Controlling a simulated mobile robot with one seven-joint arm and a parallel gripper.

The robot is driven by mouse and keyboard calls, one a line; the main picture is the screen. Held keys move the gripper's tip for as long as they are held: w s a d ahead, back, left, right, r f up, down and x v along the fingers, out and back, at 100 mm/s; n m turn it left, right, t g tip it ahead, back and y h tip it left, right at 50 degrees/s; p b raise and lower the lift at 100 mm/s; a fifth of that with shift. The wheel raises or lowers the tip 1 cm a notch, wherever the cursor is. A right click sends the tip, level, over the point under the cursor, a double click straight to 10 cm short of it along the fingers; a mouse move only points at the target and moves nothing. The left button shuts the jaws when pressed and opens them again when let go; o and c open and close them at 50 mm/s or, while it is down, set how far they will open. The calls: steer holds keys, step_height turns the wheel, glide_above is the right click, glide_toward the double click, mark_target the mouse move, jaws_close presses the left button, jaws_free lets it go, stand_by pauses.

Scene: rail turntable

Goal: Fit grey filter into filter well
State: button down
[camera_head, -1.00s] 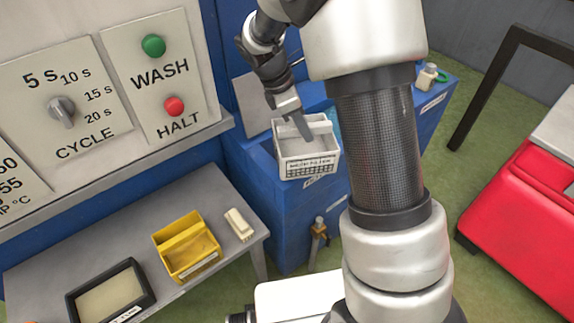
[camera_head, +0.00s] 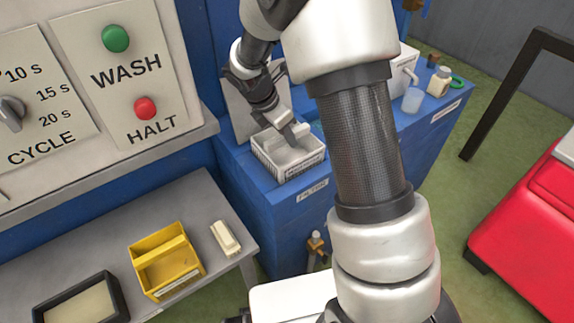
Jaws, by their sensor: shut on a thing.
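The grey filter (camera_head: 303,166) is a pale box with an open top, a labelled front wall and a bar handle across it. It is at the blue counter's left end, above a printed label on the counter front. My gripper (camera_head: 292,131) reaches down into the filter and is shut on its handle; the fingertips are small and partly hidden. The filter well is hidden under the filter, and I cannot tell whether the filter is seated in it or just above it. A grey panel (camera_head: 241,108) stands upright behind the filter.
A yellow filter-like box (camera_head: 166,262), a cream block (camera_head: 225,238) and a black-framed tray (camera_head: 82,303) lie on the grey shelf. Bottles and a cup (camera_head: 412,100) stand on the counter's right. A red cabinet (camera_head: 525,215) is at right. My arm blocks the middle.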

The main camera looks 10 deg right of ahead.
mark_target(288, 161)
step_height(288, 161, down, 10)
steer(key=shift+r+b, duration=0.2)
steer(key=shift+b, duration=0.75)
steer(key=shift+f, duration=0.1)
steer(key=shift+f, duration=0.1)
steer(key=c, duration=1.6)
jaws_free()
steer(key=shift+c, duration=0.2)
